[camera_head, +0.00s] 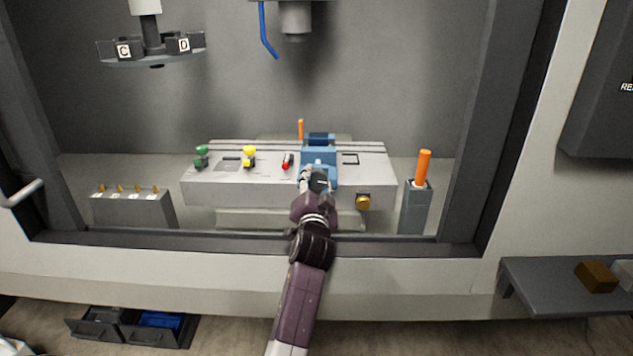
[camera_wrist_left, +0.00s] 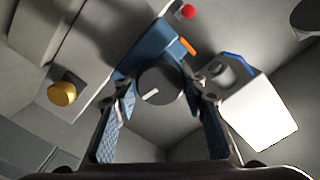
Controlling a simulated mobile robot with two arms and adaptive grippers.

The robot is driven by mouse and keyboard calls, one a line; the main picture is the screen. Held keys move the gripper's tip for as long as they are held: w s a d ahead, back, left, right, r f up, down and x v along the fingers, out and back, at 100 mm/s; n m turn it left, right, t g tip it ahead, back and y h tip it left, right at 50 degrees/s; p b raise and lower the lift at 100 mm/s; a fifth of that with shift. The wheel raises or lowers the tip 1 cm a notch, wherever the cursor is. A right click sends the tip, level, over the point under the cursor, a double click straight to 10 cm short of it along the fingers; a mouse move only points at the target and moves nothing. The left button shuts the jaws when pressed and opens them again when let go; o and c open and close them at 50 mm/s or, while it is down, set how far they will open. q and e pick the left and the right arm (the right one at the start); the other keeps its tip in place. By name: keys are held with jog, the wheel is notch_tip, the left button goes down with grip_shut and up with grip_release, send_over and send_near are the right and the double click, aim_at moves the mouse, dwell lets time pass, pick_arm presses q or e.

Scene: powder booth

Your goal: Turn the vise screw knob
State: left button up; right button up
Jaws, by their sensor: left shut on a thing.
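The blue vise (camera_head: 318,158) stands on the grey machine table (camera_head: 230,190) inside the booth. Its screw knob, a dark round knob (camera_wrist_left: 160,84) with a white mark line, faces the left wrist camera. My left gripper (camera_head: 318,181) is at the front of the vise. In the left wrist view its two fingers (camera_wrist_left: 160,100) are on either side of the knob, shut on it. In the head view the gripper mostly hides the knob. The blue vise body (camera_wrist_left: 150,55) shows behind the knob. My right gripper is not in view.
A yellow knob (camera_head: 363,201) is on the table front, right of the gripper. Green (camera_head: 202,154), yellow (camera_head: 249,154) and red (camera_head: 288,160) parts sit left of the vise. An orange handle (camera_head: 424,166) stands in a grey holder at right. The booth sill (camera_head: 180,245) runs below the arm.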

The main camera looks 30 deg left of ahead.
pick_arm(q)
jog(key=shift+f, duration=0.1)
jog(key=o, duration=1.2)
jog(key=shift+c, duration=0.2)
jog(key=v, duration=0.7)
jog(key=shift+s, duration=0.25)
jog(key=shift+d, duration=0.15)
